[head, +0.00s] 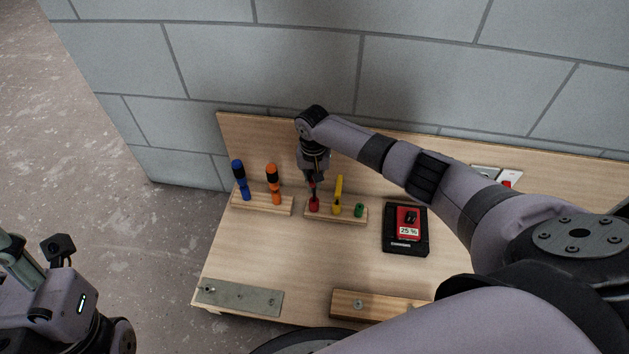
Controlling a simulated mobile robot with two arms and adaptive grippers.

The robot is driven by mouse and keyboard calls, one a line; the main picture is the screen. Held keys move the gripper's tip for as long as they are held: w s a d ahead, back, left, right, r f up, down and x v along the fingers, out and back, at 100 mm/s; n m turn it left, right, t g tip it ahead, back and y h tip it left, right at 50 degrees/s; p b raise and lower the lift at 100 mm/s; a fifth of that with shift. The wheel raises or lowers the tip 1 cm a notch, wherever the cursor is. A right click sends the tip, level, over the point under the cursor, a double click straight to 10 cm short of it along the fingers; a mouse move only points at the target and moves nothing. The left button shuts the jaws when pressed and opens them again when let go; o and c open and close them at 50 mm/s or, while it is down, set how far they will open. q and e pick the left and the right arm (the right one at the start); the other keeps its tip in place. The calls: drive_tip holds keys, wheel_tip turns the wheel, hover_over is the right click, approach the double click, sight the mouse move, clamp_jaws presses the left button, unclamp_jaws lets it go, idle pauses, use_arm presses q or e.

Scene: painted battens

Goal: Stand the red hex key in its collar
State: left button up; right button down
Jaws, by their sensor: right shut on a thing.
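My right gripper (313,182) reaches down over the middle batten (347,219) and is shut on the red hex key (313,189), mostly hidden by the fingers. The key is roughly upright, directly above the red collar (314,205) at the batten's left end. I cannot tell whether its lower end is inside the collar. A yellow hex key (339,188) stands in the yellow collar (337,210) just to the right. The green collar (359,210) is at the right end, with no key seen in it. Part of my left arm shows at the lower left; its fingers are not clear.
A left batten (276,207) holds a blue-handled tool (239,172) and an orange-handled tool (272,174). A black tray (391,247) with a red labelled item (408,222) lies right. A metal plate (240,298) and wooden strip (378,306) lie in front. The bench middle is clear.

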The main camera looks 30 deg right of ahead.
sight(315, 199)
drive_tip(key=shift+f, duration=0.2)
idle(0.4)
drive_tip(key=shift+f+b, duration=0.4)
drive_tip(key=shift+f, duration=1.6)
idle(1.1)
drive_tip(key=c, duration=1.7)
unclamp_jaws()
wheel_tip(315, 199, up, 12)
drive_tip(key=shift+w, duration=0.1)
drive_tip(key=shift+a, duration=0.1)
